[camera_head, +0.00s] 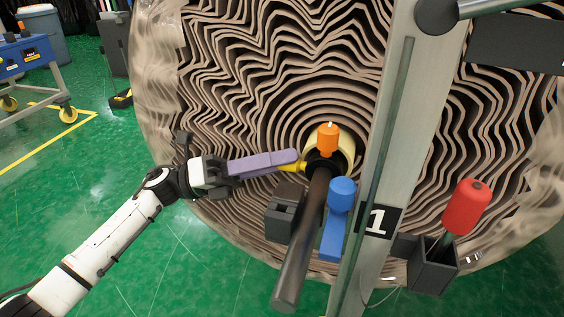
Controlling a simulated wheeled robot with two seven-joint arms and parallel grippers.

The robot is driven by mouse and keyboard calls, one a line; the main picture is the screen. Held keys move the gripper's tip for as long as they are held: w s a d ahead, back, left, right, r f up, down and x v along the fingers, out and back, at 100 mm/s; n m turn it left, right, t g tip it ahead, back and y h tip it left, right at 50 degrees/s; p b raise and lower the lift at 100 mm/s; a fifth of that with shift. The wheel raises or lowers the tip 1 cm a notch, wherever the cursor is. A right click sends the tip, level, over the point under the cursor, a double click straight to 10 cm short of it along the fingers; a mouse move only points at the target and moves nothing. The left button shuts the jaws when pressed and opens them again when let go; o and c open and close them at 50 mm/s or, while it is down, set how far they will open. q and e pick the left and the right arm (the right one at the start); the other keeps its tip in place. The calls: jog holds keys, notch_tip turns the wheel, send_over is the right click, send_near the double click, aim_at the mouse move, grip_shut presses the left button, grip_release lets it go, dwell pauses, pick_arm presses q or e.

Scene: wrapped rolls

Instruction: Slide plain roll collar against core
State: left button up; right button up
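A large wrapped roll (250,100) of wavy brown layers fills the middle, with a cream core (347,146) at its centre. A dark shaft (303,240) runs from the core towards me. A black collar (322,170) sits around the shaft at the core; any gap between them is too small to tell. An orange knob (328,138) stands up at the collar. My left gripper (222,172) is left of the core, shut on a purple handle (265,162). The handle's yellow end (293,167) reaches the collar; contact is unclear. My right gripper is out of view.
A grey upright post (399,120) with a "1" label stands right of the shaft. A blue-handled tool (341,195) and a red-handled one (465,205) stand in holders beside it. A dark block (284,212) is left of the shaft. Green floor is open at left, near a blue cart (27,55).

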pick_arm(q)
jog(key=shift+a, duration=0.1)
jog(key=v, duration=1)
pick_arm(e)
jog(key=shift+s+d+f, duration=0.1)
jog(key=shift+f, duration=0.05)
